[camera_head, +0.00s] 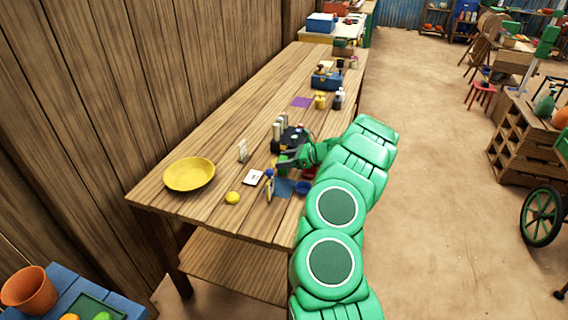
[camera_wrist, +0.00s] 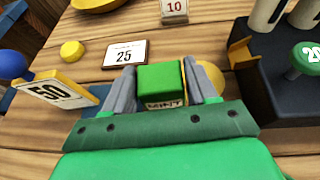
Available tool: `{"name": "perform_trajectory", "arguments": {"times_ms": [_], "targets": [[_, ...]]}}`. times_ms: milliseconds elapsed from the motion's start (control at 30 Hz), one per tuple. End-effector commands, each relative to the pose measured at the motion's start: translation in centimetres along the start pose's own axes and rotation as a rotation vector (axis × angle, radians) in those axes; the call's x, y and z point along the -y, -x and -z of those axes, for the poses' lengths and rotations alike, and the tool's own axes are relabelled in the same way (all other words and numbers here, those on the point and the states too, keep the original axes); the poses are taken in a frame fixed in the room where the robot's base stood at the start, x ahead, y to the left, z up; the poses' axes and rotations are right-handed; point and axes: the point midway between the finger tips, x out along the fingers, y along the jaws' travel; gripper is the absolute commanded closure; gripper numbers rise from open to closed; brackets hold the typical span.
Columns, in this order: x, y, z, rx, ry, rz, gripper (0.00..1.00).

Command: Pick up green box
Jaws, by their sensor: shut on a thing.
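The green box (camera_wrist: 160,82) shows in the wrist view between the two grey fingers of my gripper (camera_wrist: 163,90). It has a bright green top and a pale label reading "MINT" on the side facing the camera. The fingers touch it on both sides, so my gripper is shut on it. In the head view my gripper (camera_head: 290,160) is over the wooden table, beside the dark scale-like block; the green box cannot be made out there. How far the box is above the table cannot be told.
A "25" card (camera_wrist: 125,53) lies ahead and a yellow "50" card (camera_wrist: 62,90) stands left. A dark block (camera_wrist: 285,85) with pale cylinders stands close on the right. A yellow bowl (camera_head: 189,174) and small yellow piece (camera_head: 232,197) are on the table (camera_head: 215,125).

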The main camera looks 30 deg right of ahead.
Motion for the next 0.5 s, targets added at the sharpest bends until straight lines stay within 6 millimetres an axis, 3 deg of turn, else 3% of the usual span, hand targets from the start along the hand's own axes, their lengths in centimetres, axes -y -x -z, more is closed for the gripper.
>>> {"name": "perform_trajectory", "arguments": {"times_ms": [167,333,500], "targets": [[0.0,0.3,-0.8,0.0,0.001,0.0,0.75],[0.0,1.2,-3.1,0.002,0.003,0.001,0.75],[-1.2,2.4,-4.2,0.002,0.0,0.003,0.75]]}}
